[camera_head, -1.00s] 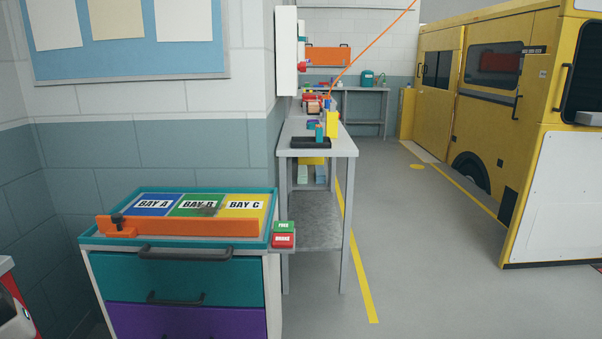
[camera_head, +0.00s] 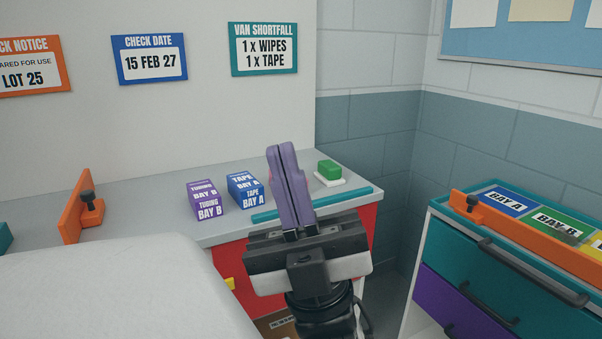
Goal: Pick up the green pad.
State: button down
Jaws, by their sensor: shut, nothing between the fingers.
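A small green block (camera_head: 329,168), the only loose pad-like green thing in view, sits on a white base (camera_head: 328,181) near the right end of the grey counter. My gripper (camera_head: 282,148) stands upright in front of the counter, with its two purple fingers shut together and nothing between them. In the picture its fingertips are to the left of the green block and a little higher, apart from it. The fingers hide part of the counter behind them.
A purple tubing box (camera_head: 208,201) and a blue tape box (camera_head: 245,190) stand on the counter left of my gripper. An orange bracket (camera_head: 78,218) stands farther left. A teal strip (camera_head: 345,199) edges the counter's front. A drawer cabinet (camera_head: 490,285) stands at right.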

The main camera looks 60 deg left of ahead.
aim_at(329, 172)
jog(key=u, duration=1.5)
